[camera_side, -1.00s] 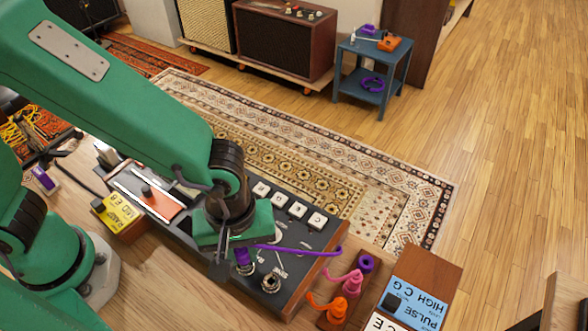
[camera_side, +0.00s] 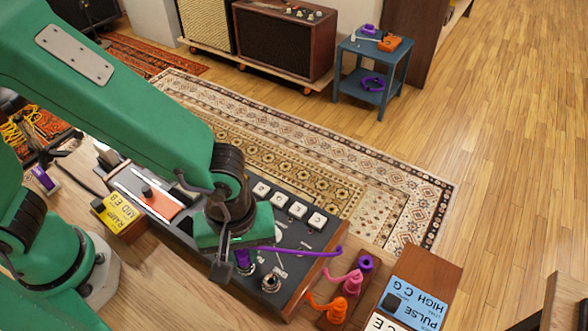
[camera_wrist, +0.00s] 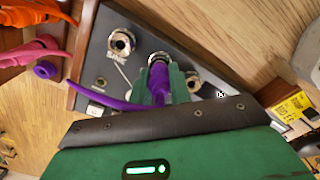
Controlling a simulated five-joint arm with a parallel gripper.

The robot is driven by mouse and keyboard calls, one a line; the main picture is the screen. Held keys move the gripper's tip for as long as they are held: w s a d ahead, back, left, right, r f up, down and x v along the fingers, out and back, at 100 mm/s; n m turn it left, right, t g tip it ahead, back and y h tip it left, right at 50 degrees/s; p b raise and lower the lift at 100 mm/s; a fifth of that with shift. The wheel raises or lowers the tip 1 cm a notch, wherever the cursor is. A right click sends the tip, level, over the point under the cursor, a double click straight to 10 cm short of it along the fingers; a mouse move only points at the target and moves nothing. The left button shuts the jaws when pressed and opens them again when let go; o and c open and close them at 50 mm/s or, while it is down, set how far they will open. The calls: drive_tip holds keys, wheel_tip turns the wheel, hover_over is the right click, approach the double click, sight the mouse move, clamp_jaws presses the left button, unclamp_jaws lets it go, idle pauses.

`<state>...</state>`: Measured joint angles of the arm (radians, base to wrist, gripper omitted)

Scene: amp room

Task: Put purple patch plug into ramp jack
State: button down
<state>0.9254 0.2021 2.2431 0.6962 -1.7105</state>
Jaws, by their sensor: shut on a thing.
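My gripper (camera_side: 232,262) is shut on the purple patch plug (camera_side: 243,260), which points down at the dark panel (camera_side: 313,250). The plug (camera_wrist: 158,80) also shows between the fingers (camera_wrist: 160,88) in the wrist view. Its front end meets the rim of the middle metal jack (camera_wrist: 161,59). I cannot tell how far its tip is inside. Other jacks lie on either side, one at the upper left (camera_wrist: 121,42) and one at the right (camera_wrist: 193,80). A purple cable (camera_side: 300,249) runs right from the plug.
Pink (camera_side: 345,281) and orange (camera_side: 328,305) plugs stand in a wooden holder beside an empty-looking purple ring (camera_side: 366,263). White buttons (camera_side: 297,209) line the panel's far side.

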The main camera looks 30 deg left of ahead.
drive_tip(key=c, duration=0.8)
unclamp_jaws()
drive_tip(key=shift+r, duration=0.1)
drive_tip(key=shift+r, duration=3.4)
